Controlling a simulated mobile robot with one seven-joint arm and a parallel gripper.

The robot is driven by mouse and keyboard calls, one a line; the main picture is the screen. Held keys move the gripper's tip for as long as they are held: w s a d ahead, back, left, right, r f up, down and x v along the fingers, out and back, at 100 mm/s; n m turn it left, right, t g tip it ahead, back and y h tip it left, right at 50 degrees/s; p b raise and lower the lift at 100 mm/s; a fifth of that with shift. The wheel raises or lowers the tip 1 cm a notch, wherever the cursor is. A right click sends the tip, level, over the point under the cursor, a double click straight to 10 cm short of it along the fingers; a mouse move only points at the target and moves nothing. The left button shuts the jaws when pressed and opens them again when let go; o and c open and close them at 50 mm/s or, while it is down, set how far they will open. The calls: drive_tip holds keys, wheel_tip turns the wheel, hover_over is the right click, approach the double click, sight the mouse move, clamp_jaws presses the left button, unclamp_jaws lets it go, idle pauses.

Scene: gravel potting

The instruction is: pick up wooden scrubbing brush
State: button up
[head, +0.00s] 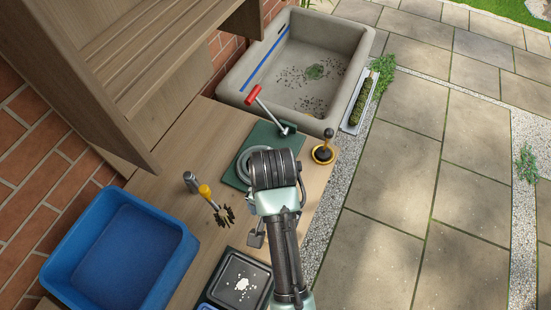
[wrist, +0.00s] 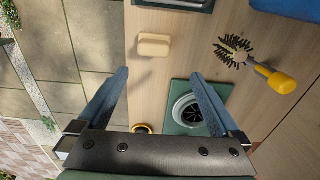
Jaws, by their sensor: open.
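A pale wooden block (wrist: 154,45), which looks like the scrubbing brush, lies flat on the wooden bench in the wrist view. No bristles show on it; its underside is hidden. My gripper (wrist: 159,76) is open and empty, its two blue-grey fingers spread wide. The block appears just beyond the fingertips, between their lines, and apart from them. In the head view my arm covers most of this spot, and I cannot make out the block there.
A yellow-handled tool with dark bristles (wrist: 238,52) lies to the block's right. A green mat with a grey ring (wrist: 189,110) is near the right finger. The head view shows a blue tub (head: 122,255), a black scale (head: 215,284) and a stone sink (head: 355,48).

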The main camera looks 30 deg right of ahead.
drive_tip(key=f, duration=0.4)
drive_tip(key=s+f, duration=0.1)
drive_tip(key=f, duration=0.2)
drive_tip(key=shift+s+a, duration=0.1)
drive_tip(key=shift+a, duration=0.1)
drive_tip(key=shift+s+d+f+p, duration=0.1)
drive_tip(key=shift+f+p, duration=0.05)
drive_tip(key=shift+f, duration=1.4)
drive_tip(key=shift+d+f+p, duration=0.1)
drive_tip(key=shift+f+p, duration=0.05)
drive_tip(key=shift+f, duration=1.35)
drive_tip(key=c, duration=1.3)
wheel_tip(320, 180, up, 10)
drive_tip(key=shift+r, duration=0.1)
drive_tip(key=o, duration=0.7)
drive_tip(key=c, duration=0.5)
